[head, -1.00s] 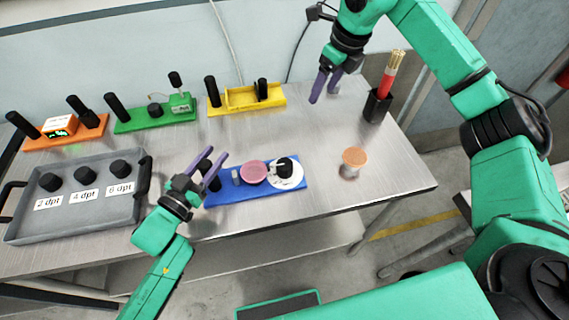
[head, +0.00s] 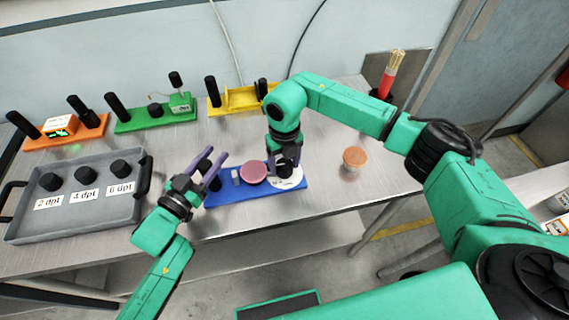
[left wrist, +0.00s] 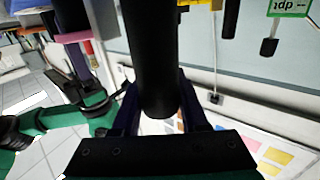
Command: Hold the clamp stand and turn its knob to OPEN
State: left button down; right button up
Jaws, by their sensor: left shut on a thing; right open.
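The clamp stand has a blue base (head: 240,194) near the table's front edge, with a black post at its left end, a pink disc (head: 253,172) in the middle and a white dial (head: 290,184) at the right. My left gripper (head: 211,164) is shut on the black post; the left wrist view shows the post (left wrist: 157,70) between its fingers. My right gripper (head: 285,161) points down over the dial, open, with its fingers around or just above the black knob. The fingers and wrist partly hide the knob, and I cannot read the dial markings or tell contact.
A grey tray (head: 98,217) with several black-knobbed pieces stands at the left. Orange (head: 92,122), green (head: 150,122) and yellow (head: 217,103) stands line the back. An orange-topped jar (head: 354,158) stands right of the clamp stand. My right forearm covers much of the back right.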

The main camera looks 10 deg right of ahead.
pick_arm(q)
jog(key=shift+f, duration=0.1)
pick_arm(e)
jog(key=shift+f, duration=0.1)
grip_shut()
jog(key=shift+n, duration=0.4)
jog(key=n, duration=0.3)
jog(key=shift+n, duration=0.4)
jog(key=n, duration=1.3)
pick_arm(q)
jog(key=shift+d, duration=0.1)
pick_arm(e)
jog(key=c, duration=1.1)
grip_release()
jog(key=shift+a+n, duration=0.1)
jog(key=shift+n, duration=0.3)
jog(key=c, duration=1.1)
grip_release()
